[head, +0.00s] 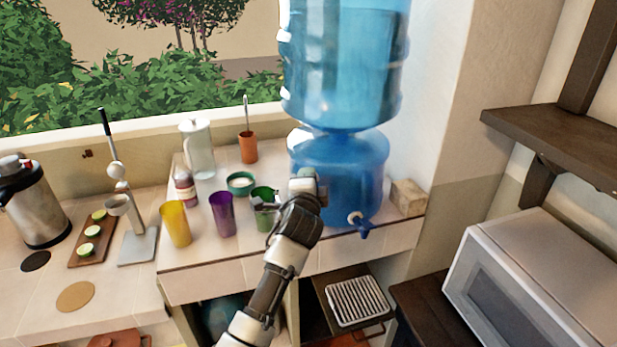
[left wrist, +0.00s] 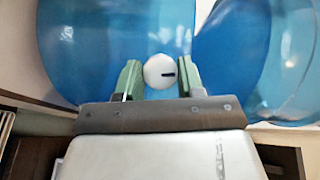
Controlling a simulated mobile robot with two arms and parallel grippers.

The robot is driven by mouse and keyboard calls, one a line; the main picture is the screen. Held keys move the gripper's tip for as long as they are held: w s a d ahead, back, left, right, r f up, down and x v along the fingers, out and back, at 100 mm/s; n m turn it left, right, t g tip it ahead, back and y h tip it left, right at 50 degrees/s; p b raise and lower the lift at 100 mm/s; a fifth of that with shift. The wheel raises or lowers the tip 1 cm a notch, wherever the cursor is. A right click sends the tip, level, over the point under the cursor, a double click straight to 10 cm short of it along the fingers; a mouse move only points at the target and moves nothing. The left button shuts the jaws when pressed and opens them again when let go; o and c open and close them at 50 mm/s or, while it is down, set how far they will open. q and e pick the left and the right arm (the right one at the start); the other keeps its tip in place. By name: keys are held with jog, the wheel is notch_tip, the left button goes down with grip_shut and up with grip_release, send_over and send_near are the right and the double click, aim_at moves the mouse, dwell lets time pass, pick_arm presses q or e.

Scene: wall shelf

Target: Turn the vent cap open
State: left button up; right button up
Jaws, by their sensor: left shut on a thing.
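The blue water dispenser (head: 345,165) stands on the tiled counter with a large bottle (head: 345,60) above it. In the left wrist view, the vent cap (left wrist: 156,72) is a small white round cap with a short dark mark, roughly level and pointing right. It sits against the blue surface. My left gripper (left wrist: 161,80) has its green finger pads on either side of the cap and is shut on it. In the head view my left gripper (head: 305,188) is at the dispenser's left front and hides the cap. My right gripper is not in view.
A blue tap (head: 362,226) sticks out low on the dispenser, right of my gripper. Green (head: 264,199), purple (head: 222,214) and yellow (head: 175,225) cups stand close on the left. A small block (head: 408,197) lies to the right, and a white microwave (head: 540,280) is farther right.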

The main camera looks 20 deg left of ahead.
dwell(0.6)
pick_arm(q)
jog(key=o, duration=0.9)
jog(key=shift+s, duration=0.1)
jog(key=b+v, duration=0.2)
jog(key=v, duration=0.8)
jog(key=shift+s+r, duration=0.1)
jog(key=shift+s, duration=0.2)
